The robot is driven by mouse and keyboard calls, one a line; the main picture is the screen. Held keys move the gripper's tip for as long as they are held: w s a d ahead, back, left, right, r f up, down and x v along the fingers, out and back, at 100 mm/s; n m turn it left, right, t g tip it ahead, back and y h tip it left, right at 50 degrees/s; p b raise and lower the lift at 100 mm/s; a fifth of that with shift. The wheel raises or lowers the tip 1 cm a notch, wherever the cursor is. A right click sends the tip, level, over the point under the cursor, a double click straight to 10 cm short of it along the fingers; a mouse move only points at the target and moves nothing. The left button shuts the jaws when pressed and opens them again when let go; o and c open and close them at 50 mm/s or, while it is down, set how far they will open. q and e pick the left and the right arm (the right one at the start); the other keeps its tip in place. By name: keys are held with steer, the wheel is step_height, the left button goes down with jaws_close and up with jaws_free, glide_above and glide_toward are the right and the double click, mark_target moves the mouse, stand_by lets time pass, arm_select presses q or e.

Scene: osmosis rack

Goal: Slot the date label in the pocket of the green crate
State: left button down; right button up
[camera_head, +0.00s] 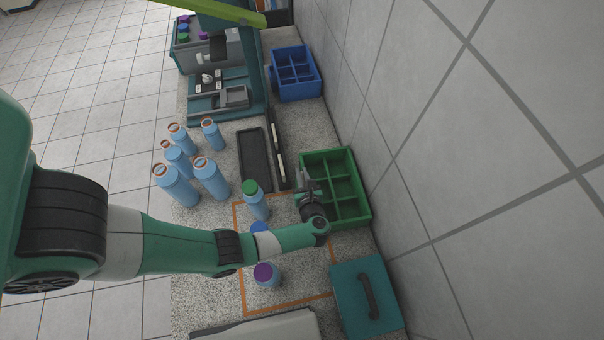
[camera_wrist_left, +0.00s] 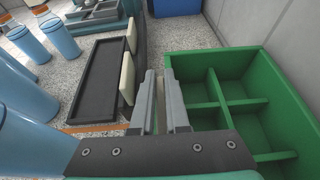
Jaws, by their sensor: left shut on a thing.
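The green crate (camera_head: 357,178) stands against the wall, with several compartments; it fills the right of the left wrist view (camera_wrist_left: 285,85). My left gripper (camera_head: 307,186) is at the crate's left side. In the left wrist view its fingers (camera_wrist_left: 162,100) point forward beside the crate's near-left wall. They are shut on a thin piece, presumably the date label, seen nearly edge-on and mostly hidden between them. The crate's pocket cannot be made out; the gripper covers part of that side. My right gripper is not in view.
Two pale plates (camera_wrist_left: 127,78) stand in a dark holder beside a black tray (camera_head: 255,160). Several blue bottles (camera_head: 211,178) stand left; a green-capped bottle (camera_head: 256,203) is near my arm. A blue crate (camera_head: 295,73) is behind, a teal case (camera_head: 366,297) in front.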

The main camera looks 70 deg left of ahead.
arm_select(q)
steer(key=shift+w+f+b, duration=0.1)
steer(key=shift+f+b, duration=0.5)
steer(key=shift+b, duration=0.05)
stand_by(0.3)
steer(key=shift+w+d+f+b, duration=0.15)
steer(key=shift+w+f+b, duration=0.05)
steer(key=shift+f+b, duration=0.35)
steer(key=shift+w+d+f+b, duration=0.15)
steer(key=shift+f+b, duration=0.25)
steer(key=shift+b, duration=0.1)
steer(key=shift+r, duration=0.25)
stand_by(0.7)
